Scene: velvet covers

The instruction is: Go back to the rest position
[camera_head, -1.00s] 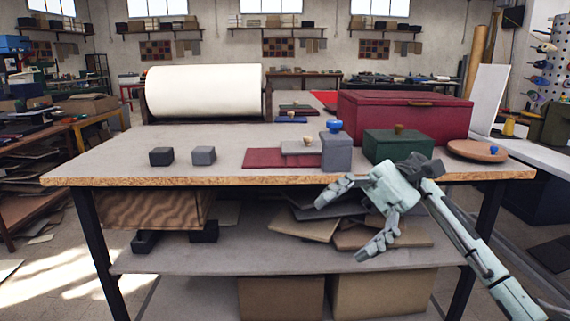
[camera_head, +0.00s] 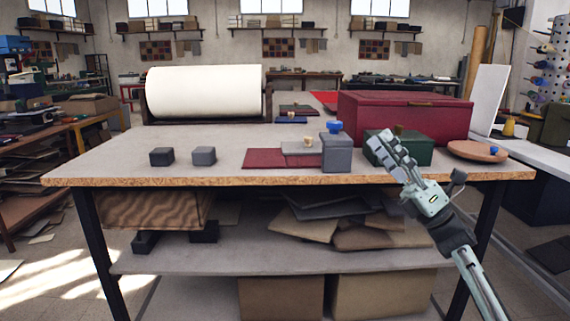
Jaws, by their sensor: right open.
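My right gripper (camera_head: 392,158) is in the camera_head view, in front of the table's right part, with its arm coming up from the lower right. Its fingers point up and to the left, are open and hold nothing. They overlap the front of the green box (camera_head: 416,150) in the picture and hide part of it; I cannot tell any contact. My left gripper is not in view.
The table (camera_head: 110,163) holds a white roll (camera_head: 204,92), two small dark blocks (camera_head: 161,157), a red cover (camera_head: 266,158), a grey box (camera_head: 336,153), a large red chest (camera_head: 408,115) and a round wooden lid (camera_head: 476,151). A lower shelf (camera_head: 250,261) holds stacked boards.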

